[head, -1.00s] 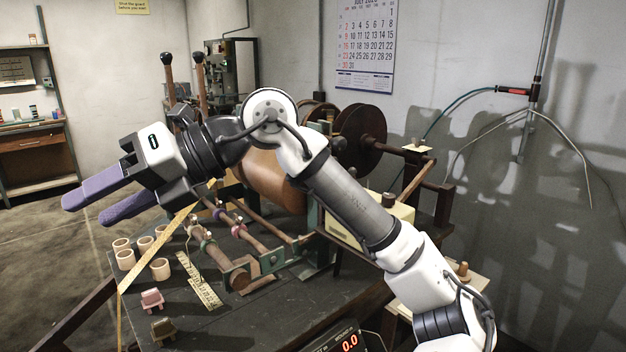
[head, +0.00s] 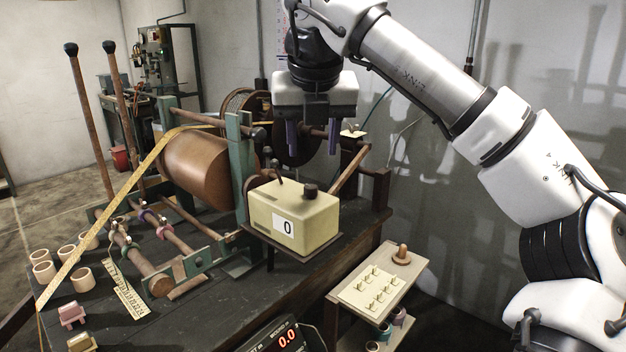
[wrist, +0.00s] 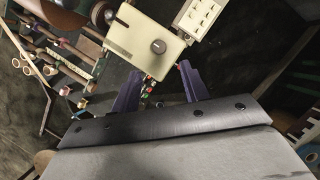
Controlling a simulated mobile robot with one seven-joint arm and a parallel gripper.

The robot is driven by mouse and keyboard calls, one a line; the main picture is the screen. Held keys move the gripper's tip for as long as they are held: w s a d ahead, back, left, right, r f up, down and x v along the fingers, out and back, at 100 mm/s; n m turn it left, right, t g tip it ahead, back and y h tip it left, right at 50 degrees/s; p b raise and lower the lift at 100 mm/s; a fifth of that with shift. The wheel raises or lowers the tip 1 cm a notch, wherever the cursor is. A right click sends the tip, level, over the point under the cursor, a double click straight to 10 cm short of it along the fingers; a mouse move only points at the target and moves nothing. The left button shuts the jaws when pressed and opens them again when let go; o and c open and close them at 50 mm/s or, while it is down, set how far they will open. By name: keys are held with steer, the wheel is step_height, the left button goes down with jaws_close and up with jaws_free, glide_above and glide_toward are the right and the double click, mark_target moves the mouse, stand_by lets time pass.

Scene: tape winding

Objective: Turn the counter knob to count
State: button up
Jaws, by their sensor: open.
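The counter is a cream-yellow box (head: 262,212) with a white panel reading "0" on its front, on a dark shelf at the winding machine's side. Its dark round knob (head: 311,190) stands on top, near the right end. In the wrist view the knob (wrist: 158,46) shows beyond my fingertips, roughly between them across the picture, on the pale box (wrist: 128,38). My gripper (head: 312,152) points down with purple fingers spread. It is empty and hangs above and behind the knob in the head view, apart from it.
A brown drum (head: 200,170) with a yellow tape (head: 115,215) stands left of the counter. A small side table (head: 410,272) carries a pegged plate and a wooden knob. A red display (head: 285,340) reads 0.0. Open air lies right of the counter.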

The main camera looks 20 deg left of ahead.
mark_target(311, 187)
steer(key=x, duration=0.9)
steer(key=shift+f, duration=0.1)
jaws_close()
